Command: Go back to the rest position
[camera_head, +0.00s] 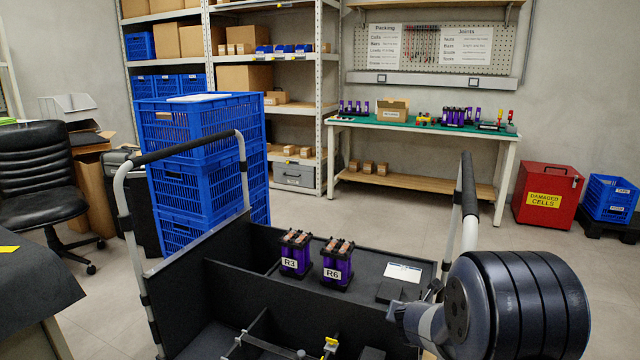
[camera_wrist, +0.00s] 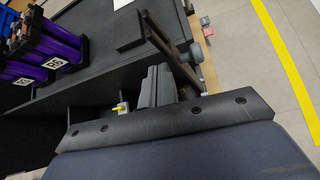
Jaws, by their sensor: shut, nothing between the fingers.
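My gripper (camera_wrist: 157,86) shows in the wrist view as two grey fingers closed together, with nothing between them. It is over the right end of the black cart (camera_head: 225,272). In the head view my arm's dark round end fills the lower right, and the fingertips cannot be made out there. Two purple cell modules stand upright in the cart, R3 (camera_head: 295,256) and R6 (camera_head: 336,266). They also show at the upper left of the wrist view, apart from my gripper.
A white card (camera_head: 403,272) and a dark flat block (camera_head: 396,291) lie near the modules. Cart handles (camera_head: 468,190) rise at both ends. Blue crates (camera_head: 205,165) are stacked behind left. A green-topped bench (camera_head: 420,127) and a red bin (camera_head: 546,194) stand beyond open floor.

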